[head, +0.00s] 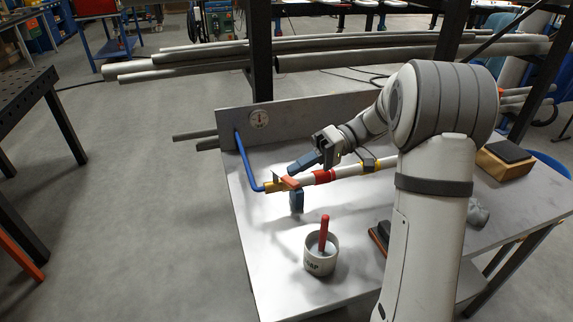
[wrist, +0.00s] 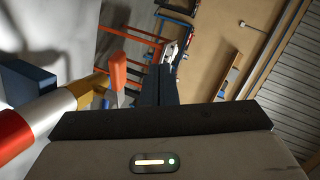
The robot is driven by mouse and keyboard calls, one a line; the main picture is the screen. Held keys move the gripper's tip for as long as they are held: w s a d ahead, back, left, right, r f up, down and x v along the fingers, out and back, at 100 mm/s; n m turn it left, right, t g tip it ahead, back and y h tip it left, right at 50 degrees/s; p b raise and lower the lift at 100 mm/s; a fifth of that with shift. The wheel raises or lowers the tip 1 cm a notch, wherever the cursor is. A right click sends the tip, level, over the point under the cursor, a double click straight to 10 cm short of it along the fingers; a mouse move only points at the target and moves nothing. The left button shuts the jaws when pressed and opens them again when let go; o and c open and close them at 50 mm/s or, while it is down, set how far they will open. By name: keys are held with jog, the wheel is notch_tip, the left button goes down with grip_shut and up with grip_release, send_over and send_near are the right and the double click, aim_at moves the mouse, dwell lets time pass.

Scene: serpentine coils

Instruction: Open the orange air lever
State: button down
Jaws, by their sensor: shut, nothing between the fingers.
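The orange air lever (head: 291,182) sits on the brass fitting (head: 271,187) at the left end of the white pipe. In the wrist view the lever (wrist: 118,70) stands up just left of my fingers, from the brass fitting (wrist: 88,92). My gripper (head: 293,169) is above the fitting, close to the lever, its dark fingers pointing left and slightly down. In the wrist view my gripper (wrist: 167,84) is shut with nothing between its fingers. I cannot tell whether the fingers touch the lever; a small gap seems to show.
A red band (head: 323,177) marks the pipe.

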aim_at(285, 180)
jog(key=a+r+n+t+h+p, duration=0.35)
jog(key=r+n+h, duration=0.35)
jog(key=n+h, duration=0.7)
notch_tip(285, 180, down, 10)
jog(key=n+y+p, duration=0.2)
jog(key=n+y, duration=0.1)
jog(key=shift+s+d+r+p, duration=0.15)
jog(key=shift+s+p, duration=0.05)
jog(key=shift+p, duration=0.1)
